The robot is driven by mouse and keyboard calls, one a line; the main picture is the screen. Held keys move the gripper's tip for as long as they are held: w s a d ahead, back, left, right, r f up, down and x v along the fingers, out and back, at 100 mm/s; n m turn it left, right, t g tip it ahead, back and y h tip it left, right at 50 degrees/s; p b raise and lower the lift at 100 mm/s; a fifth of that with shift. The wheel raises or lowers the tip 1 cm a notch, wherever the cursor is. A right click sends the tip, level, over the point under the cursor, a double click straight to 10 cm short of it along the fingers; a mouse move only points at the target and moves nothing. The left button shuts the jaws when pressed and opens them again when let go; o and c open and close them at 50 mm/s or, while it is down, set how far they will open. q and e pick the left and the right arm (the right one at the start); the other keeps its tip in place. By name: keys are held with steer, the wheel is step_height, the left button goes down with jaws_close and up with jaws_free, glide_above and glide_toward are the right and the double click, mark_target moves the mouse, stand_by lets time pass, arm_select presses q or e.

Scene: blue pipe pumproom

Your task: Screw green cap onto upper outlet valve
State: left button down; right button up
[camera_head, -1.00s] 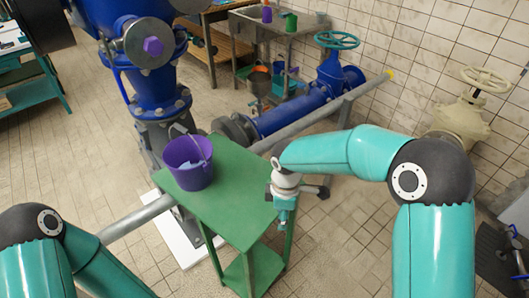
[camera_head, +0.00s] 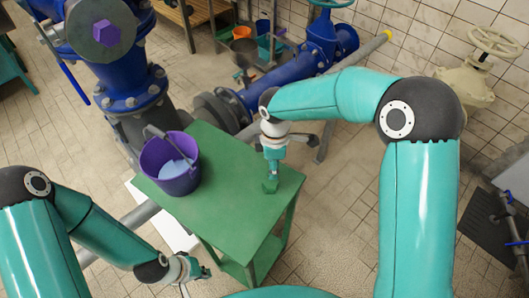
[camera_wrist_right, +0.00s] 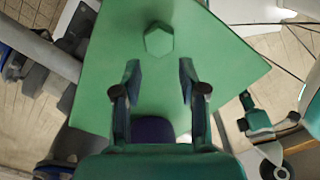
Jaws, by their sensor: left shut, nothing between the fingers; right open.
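The green cap (camera_head: 270,185) is a small hexagonal piece on the green table (camera_head: 222,160), near its right side. In the right wrist view the cap (camera_wrist_right: 158,40) lies ahead of the fingertips, apart from them. My right gripper (camera_head: 272,168) points down just above the cap; its fingers (camera_wrist_right: 158,75) are open and empty. My left gripper (camera_head: 203,272) is shut and empty, low in front of the table's near edge. A blue flanged pipe assembly (camera_head: 125,75) stands at upper left, with a purple hexagonal piece (camera_head: 106,32) on its round face. I cannot tell which fitting is the upper outlet valve.
A purple bucket (camera_head: 157,178) with something pale blue inside stands on the table's left part. A grey pipe (camera_head: 350,65) with a yellow end runs behind the table. A cream handwheel valve (camera_head: 468,80) is at the right wall. The table's middle is clear.

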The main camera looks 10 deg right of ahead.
mark_target(271, 182)
steer(key=shift+w+a, duration=0.1)
steer(key=shift+a, duration=0.05)
steer(key=o, duration=0.4)
steer(key=shift+a, duration=0.1)
steer(key=shift+o, duration=0.2)
step_height(271, 182, down, 11)
steer(key=b, duration=0.8)
steer(key=shift+s, duration=0.2)
steer(key=c, duration=1)
steer(key=shift+w+r+p, duration=0.2)
steer(key=shift+r+p, duration=0.25)
steer(key=shift+r, duration=0.15)
steer(key=shift+r+p, duration=1.6)
steer(key=shift+r, duration=0.85)
